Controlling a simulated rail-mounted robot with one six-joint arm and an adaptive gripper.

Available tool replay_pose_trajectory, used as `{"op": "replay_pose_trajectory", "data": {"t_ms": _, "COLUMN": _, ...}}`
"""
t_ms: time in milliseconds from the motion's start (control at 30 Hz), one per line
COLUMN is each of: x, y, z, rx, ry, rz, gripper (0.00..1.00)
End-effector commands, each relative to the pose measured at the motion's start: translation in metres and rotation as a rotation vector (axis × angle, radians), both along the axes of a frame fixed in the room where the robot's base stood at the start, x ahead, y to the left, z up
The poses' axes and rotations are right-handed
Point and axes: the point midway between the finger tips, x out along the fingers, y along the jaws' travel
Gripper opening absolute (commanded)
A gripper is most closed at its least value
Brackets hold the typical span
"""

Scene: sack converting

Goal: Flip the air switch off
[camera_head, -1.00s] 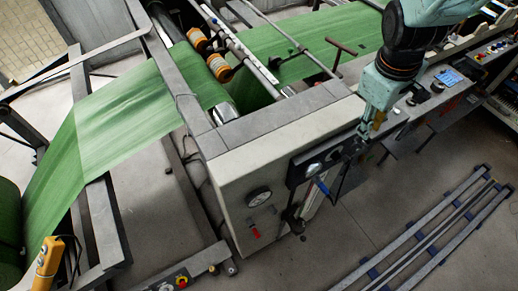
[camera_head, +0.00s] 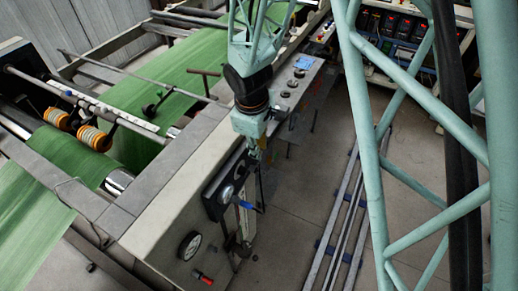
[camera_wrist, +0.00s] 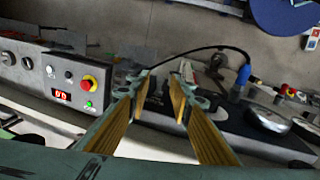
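My gripper (camera_head: 256,152) hangs beside the grey machine cabinet, near the upper end of its black panel. In the wrist view my gripper (camera_wrist: 159,82) has its two yellow-padded fingers apart, with nothing between them. A blue-handled lever (camera_head: 248,206) sticks out by the black panel (camera_head: 213,208); in the wrist view it (camera_wrist: 242,76) is to the right of the fingers, apart from them. A small red lever (camera_head: 203,278) sits below the round gauge (camera_head: 189,245). I cannot tell which lever is the air switch. The lever positions are too small to read.
A control panel with a red emergency button (camera_wrist: 88,83) lies left of the fingers in the wrist view. Green sheet (camera_head: 168,88) runs over rollers behind the cabinet. Metal rails (camera_head: 335,225) lie on the floor at right, with open floor around them.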

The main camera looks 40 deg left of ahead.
Motion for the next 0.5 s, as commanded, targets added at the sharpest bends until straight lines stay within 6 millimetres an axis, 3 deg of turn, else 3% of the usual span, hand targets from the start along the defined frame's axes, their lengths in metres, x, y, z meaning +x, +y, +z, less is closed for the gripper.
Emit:
{"op": "replay_pose_trajectory", "data": {"t_ms": 467, "x": 0.001, "y": -0.0003, "z": -0.0052, "rx": 0.0, "ry": 0.0, "rz": 0.0, "gripper": 0.2}}
{"op": "replay_pose_trajectory", "data": {"t_ms": 500, "x": 0.001, "y": -0.0003, "z": -0.0052, "rx": 0.0, "ry": 0.001, "rz": -0.001, "gripper": 0.17}}
